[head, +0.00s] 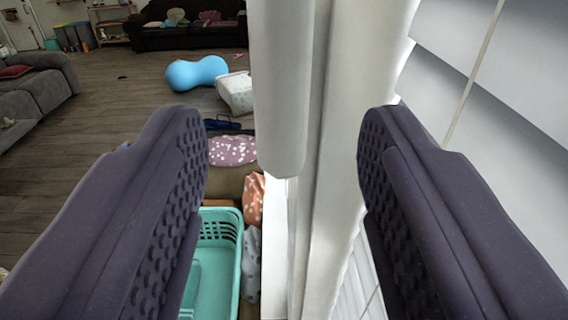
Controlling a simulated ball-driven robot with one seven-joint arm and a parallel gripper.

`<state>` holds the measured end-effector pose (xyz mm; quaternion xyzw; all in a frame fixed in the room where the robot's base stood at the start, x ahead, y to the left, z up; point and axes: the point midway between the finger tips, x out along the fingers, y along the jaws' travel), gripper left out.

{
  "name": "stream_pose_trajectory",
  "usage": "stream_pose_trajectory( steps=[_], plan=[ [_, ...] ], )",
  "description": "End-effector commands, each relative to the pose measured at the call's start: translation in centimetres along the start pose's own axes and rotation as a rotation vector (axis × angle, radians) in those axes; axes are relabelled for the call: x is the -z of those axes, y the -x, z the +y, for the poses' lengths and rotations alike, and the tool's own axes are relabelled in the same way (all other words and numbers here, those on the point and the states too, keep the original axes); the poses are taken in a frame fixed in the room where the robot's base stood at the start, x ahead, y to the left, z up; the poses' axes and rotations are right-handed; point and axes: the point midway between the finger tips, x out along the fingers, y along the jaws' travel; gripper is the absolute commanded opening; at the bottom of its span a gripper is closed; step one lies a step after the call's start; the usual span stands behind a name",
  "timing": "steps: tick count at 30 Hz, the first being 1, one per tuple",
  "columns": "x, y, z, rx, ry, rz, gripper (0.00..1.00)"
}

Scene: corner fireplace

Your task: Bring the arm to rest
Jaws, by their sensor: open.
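My gripper (283,150) fills the near part of the head view. Its two dark purple, textured fingers stand wide apart, one on the left and one on the right. Nothing is held between them. A white upright post or frame (285,90) shows in the gap between the fingers, farther off; I cannot tell how far. The rest of the arm is out of view.
White blinds (500,70) are at the right. A teal basket (232,260) is below, partly hidden by the left finger. Beyond are a purple spotted cushion (233,150), a blue peanut-shaped ball (196,73), a grey sofa (45,88) and open wooden floor (110,85).

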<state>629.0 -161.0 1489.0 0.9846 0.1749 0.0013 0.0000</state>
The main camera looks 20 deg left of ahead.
Motion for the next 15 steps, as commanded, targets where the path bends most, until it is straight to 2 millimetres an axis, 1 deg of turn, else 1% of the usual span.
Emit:
stream_pose_trajectory(
  steps=[11, 15],
  plan=[
    [0.0, 0.0, 0.0, -0.001, 0.001, 0.0, 0.52],
    [-0.1, -1.0, 0.0, -0.053, 0.052, -0.019, 0.52]
  ],
)
